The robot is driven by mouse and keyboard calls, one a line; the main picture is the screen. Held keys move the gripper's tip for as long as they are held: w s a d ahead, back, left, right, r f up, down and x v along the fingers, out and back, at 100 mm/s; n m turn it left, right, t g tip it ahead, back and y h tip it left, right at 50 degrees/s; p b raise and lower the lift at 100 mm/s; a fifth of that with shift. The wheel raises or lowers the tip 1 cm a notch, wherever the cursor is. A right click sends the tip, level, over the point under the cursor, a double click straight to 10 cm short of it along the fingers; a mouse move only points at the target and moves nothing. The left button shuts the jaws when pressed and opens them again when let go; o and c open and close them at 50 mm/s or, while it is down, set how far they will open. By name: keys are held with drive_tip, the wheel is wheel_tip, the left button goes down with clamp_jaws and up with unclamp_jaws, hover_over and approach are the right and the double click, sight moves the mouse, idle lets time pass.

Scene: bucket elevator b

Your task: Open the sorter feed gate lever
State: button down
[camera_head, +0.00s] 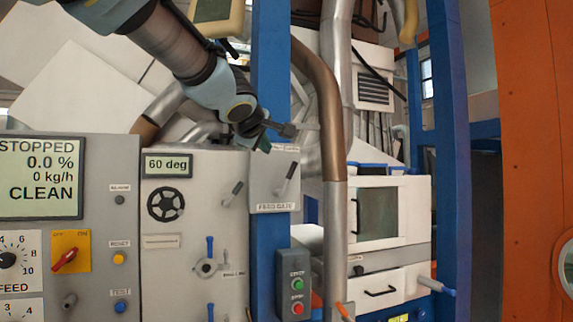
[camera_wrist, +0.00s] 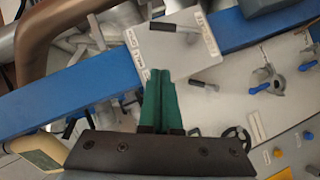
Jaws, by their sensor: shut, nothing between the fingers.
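The feed gate plate (camera_head: 262,192) is a grey panel labelled "FEED GATE" on the blue post in the head view. Its lever (camera_head: 287,177) has a dark grip and slants up to the right. In the wrist view the plate (camera_wrist: 165,55) lies beyond my fingertips, with the lever (camera_wrist: 172,27) near its top. My gripper (camera_wrist: 161,73) is shut and empty, its green fingers together and pointing toward the plate's lower edge. In the head view my gripper (camera_head: 264,145) is just above the plate, apart from the lever.
A second dark-handled lever (camera_head: 234,192) is left of the plate, close to it. A blue-handled valve (camera_head: 207,264) sits lower. A brown and metal pipe (camera_head: 333,150) stands right of the post. The control panel (camera_head: 100,238) reads STOPPED. A green-and-red button box (camera_head: 296,290) is below.

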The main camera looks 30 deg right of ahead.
drive_tip(key=shift+s+d+f+b+x, duration=0.25)
drive_tip(key=shift+b+x, duration=0.5)
drive_tip(key=shift+x, duration=1.3)
drive_tip(key=shift+s+d+f+b+x, duration=0.25)
drive_tip(key=shift+b+x, duration=0.5)
drive_tip(key=shift+x, duration=1.35)
drive_tip(key=shift+s+d+f+b+x, duration=0.1)
drive_tip(key=shift+s+d+b+x, duration=0.45)
drive_tip(key=shift+x, duration=1.5)
drive_tip(key=shift+w+a, duration=0.1)
drive_tip(key=shift+a, duration=0.05)
